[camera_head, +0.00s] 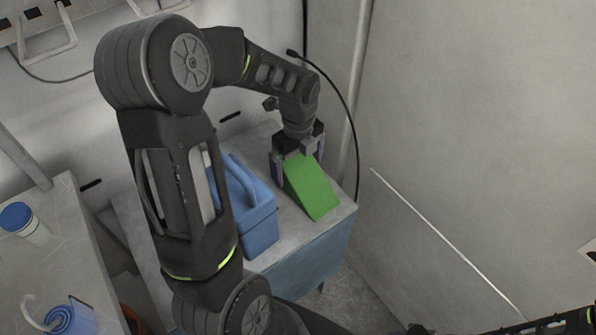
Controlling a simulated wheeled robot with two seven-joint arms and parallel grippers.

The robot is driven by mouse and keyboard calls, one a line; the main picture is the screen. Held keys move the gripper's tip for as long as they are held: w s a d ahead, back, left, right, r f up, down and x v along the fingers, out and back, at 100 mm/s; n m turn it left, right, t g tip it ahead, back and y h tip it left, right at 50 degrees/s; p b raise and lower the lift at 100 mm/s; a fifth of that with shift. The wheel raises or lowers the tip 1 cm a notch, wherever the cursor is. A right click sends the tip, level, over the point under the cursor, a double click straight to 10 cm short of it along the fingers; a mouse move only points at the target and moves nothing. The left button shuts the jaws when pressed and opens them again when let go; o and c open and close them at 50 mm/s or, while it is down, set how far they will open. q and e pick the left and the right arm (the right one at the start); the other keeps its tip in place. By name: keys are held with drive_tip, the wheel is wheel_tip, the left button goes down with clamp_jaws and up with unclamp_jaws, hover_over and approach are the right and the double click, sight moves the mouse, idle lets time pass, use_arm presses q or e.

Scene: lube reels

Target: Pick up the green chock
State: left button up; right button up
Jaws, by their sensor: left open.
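The green chock (312,190) is a wedge on top of a grey and blue cabinet (312,255), near its right end. My left gripper (297,175) points down over the chock's far, upper end. Its jaws are open, with one finger at the chock's left side and the other at its right. I cannot tell whether the fingers touch it. My right gripper is not in view; only part of my right arm shows at the bottom right.
A blue container with a handle (258,222) stands on the cabinet just left of the chock. A wall and a vertical pipe (358,80) rise behind, with a black cable (352,115) hanging nearby. A table at left holds a blue-capped jar (20,222).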

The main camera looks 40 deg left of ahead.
sight(298, 173)
use_arm(q)
drive_tip(key=shift+f, duration=1.55)
drive_tip(key=shift+r, duration=0.1)
drive_tip(key=c, duration=2)
drive_tip(key=shift+r, duration=0.1)
wheel_tip(298, 173, up, 10)
drive_tip(key=shift+f, duration=0.1)
